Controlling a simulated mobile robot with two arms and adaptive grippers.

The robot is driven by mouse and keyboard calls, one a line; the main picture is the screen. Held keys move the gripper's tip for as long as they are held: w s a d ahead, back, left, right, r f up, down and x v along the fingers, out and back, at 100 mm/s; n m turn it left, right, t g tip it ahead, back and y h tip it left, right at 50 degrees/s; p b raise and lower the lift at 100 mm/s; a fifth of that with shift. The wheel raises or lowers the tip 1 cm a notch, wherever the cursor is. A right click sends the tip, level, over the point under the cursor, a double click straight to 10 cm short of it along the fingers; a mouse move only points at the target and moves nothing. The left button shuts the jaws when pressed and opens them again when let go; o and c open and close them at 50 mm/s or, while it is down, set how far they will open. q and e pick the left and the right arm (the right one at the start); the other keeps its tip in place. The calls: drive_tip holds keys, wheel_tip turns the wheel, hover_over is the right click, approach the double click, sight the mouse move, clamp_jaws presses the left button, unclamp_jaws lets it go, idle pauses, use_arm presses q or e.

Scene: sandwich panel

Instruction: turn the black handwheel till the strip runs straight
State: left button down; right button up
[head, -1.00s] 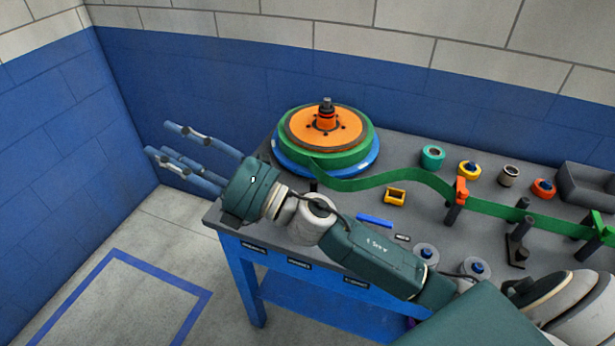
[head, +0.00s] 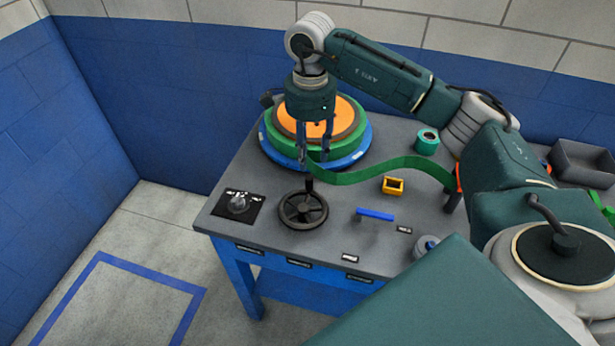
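The black handwheel (head: 303,209) lies on the bench near its front edge, with its crank knob standing up on the far side of the rim. The green strip (head: 372,174) leaves the green coil (head: 357,134) and runs right in a bowed, wavy curve, not straight. My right gripper (head: 315,156) points down beyond the handwheel, in front of the coil. Its fingers are apart, with nothing seen between them. The fingertips appear above and behind the crank knob; I cannot tell whether they touch it. My arm hides part of the strip at right. My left gripper is not in view.
A black panel with a grey knob (head: 238,204) is left of the handwheel. A yellow block (head: 392,186), a blue bar (head: 375,215) and a teal roll (head: 427,141) are to its right. A grey bin (head: 584,160) stands at the far right.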

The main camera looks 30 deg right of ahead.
sight(310, 177)
wheel_tip(310, 177, down, 9)
drive_tip(key=shift+r+p, duration=0.2)
drive_tip(key=shift+p, duration=0.95)
drive_tip(key=shift+a+f, duration=0.1)
drive_tip(key=shift+f, duration=0.5)
clamp_jaws()
